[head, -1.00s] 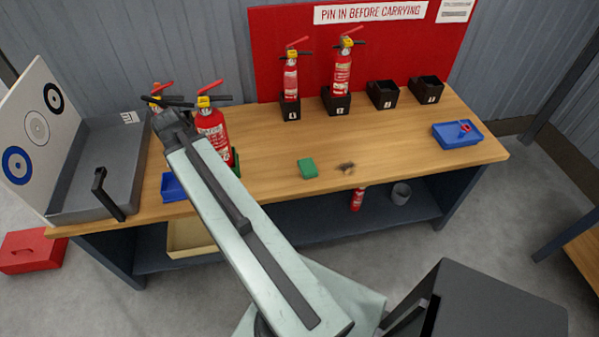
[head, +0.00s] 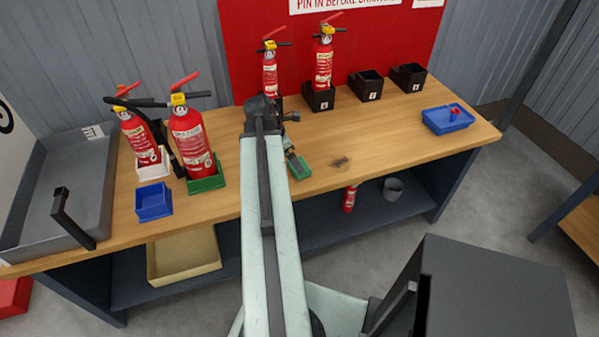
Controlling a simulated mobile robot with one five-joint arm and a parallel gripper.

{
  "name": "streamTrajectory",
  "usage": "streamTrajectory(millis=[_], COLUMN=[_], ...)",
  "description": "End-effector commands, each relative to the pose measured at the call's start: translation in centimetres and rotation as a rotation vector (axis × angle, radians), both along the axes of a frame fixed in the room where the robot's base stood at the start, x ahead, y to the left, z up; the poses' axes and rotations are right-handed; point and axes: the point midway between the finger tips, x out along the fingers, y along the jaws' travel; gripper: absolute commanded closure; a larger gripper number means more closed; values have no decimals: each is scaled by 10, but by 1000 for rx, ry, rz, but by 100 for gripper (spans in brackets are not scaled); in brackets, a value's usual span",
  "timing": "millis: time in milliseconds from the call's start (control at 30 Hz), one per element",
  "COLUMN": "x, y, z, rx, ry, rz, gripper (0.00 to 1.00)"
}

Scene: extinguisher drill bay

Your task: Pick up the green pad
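The green pad (head: 305,166) lies on the wooden bench top, left of a dark smudge. Its left part is hidden behind my arm and gripper. My gripper (head: 295,161) shows only in part, past the right side of my arm, small and dark. It points down at the pad and overlaps it in the picture. I cannot tell whether it touches the pad, and its fingers are too small and hidden to show open or shut.
On the left stand two large extinguishers, one in a green tray (head: 207,184), one in a white tray (head: 148,166). A blue bin (head: 153,202) and grey tray (head: 50,195) are near. Black holders (head: 366,86) line the back. A blue tray (head: 447,120) sits right.

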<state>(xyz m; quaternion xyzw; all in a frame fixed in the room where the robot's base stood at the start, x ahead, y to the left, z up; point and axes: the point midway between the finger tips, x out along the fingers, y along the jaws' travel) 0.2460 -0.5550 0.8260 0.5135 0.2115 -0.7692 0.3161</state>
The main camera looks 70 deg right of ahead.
Motion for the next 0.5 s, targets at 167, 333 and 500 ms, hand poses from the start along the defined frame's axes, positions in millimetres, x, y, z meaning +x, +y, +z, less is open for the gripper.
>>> streamTrajectory(millis=[167, 333, 500], x=[-6, -15, -18], y=[-4, -12, -15], z=[-17, -45, -47], rx=[0, 0, 1], ry=[0, -1, -1], rz=[-3, -4, -3], gripper=[0, 0, 0])
